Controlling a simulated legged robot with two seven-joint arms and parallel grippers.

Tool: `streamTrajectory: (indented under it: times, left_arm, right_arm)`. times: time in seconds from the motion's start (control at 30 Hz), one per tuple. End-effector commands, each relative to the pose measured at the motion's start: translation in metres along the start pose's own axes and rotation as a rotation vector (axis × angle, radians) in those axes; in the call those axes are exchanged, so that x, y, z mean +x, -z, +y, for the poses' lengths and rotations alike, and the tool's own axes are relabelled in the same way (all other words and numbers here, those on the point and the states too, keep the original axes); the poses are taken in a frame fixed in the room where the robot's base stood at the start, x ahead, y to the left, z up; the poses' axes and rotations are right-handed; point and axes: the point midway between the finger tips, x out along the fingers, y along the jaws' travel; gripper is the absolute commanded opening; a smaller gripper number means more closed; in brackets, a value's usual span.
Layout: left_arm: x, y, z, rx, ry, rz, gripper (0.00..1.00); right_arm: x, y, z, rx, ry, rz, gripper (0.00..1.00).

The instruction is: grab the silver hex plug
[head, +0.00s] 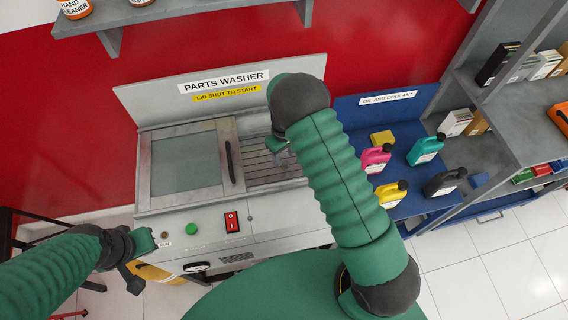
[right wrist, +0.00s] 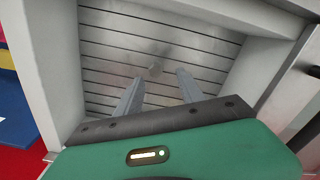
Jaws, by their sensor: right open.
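My right gripper (right wrist: 155,88) is open above the slats. In the head view my right gripper (head: 283,149) is over the open right part of the washer, mostly hidden by my arm. My left arm's end (head: 140,262) is at the washer's front left; its fingers are not clear.
The parts washer (head: 280,226) has a glazed lid (head: 186,165) with a dark handle, left of the open basin. Basin walls surround my right gripper closely. Several bottles, including a pink one (head: 375,158), stand on the blue bench (head: 402,205) to the right.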

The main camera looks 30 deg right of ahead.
Motion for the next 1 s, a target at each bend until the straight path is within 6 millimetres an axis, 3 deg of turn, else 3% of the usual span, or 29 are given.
streamTrajectory:
  times: [0.33, 0.6, 0.93, 1.0]
  left_arm:
    - [-0.013, 0.003, 0.0, 0.0, 0.0, 0.0, 0.0]
    - [-0.013, 0.003, 0.0, 0.0, 0.0, 0.0, 0.0]
    - [-0.013, 0.003, 0.0, 0.0, 0.0, 0.0, 0.0]
    - [-0.013, 0.003, 0.0, 0.0, 0.0, 0.0, 0.0]
  right_arm:
    - [0.05, 0.002, 0.007, 0.001, 0.0, -0.001, 0.45]
    - [0.057, 0.002, 0.007, 0.001, 0.0, 0.001, 0.45]
    - [0.057, 0.003, 0.007, 0.001, 0.0, 0.001, 0.02]
    - [0.057, 0.003, 0.007, 0.001, 0.0, 0.001, 0.0]
